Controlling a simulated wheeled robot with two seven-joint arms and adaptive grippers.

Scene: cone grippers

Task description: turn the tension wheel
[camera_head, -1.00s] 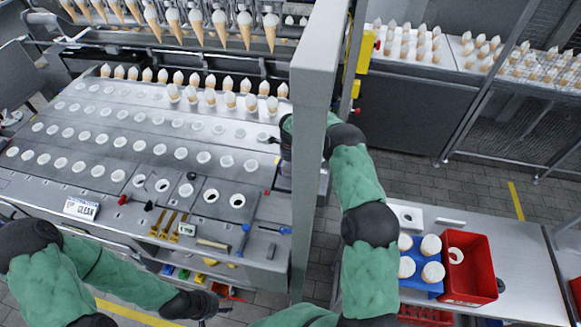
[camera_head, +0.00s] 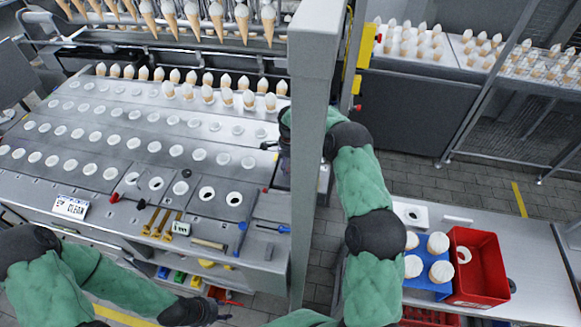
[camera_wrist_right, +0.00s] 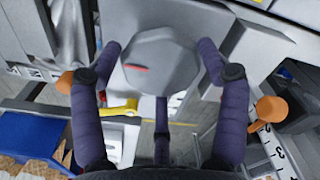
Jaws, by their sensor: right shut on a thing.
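The tension wheel (camera_wrist_right: 165,75) appears as a grey faceted knob with a short red mark on its face, in the middle of the right wrist view. My right gripper (camera_wrist_right: 160,48) is shut on it, with dark, ribbed fingers on both sides and another below. In the head view, the wheel is hidden behind the grey post, and only a dark part of my right gripper (camera_head: 270,146) shows left of the post. My left gripper (camera_head: 208,314) hangs low at the bottom edge of the head view, away from the wheel; its fingers are too dark and small to read.
The grey upright post (camera_head: 308,150) stands beside my right arm. The machine deck (camera_head: 100,140) holds rows of cups and cones, with hand tools along its front. At right, a bench carries a red bin (camera_head: 480,270) and a blue cone holder (camera_head: 428,287).

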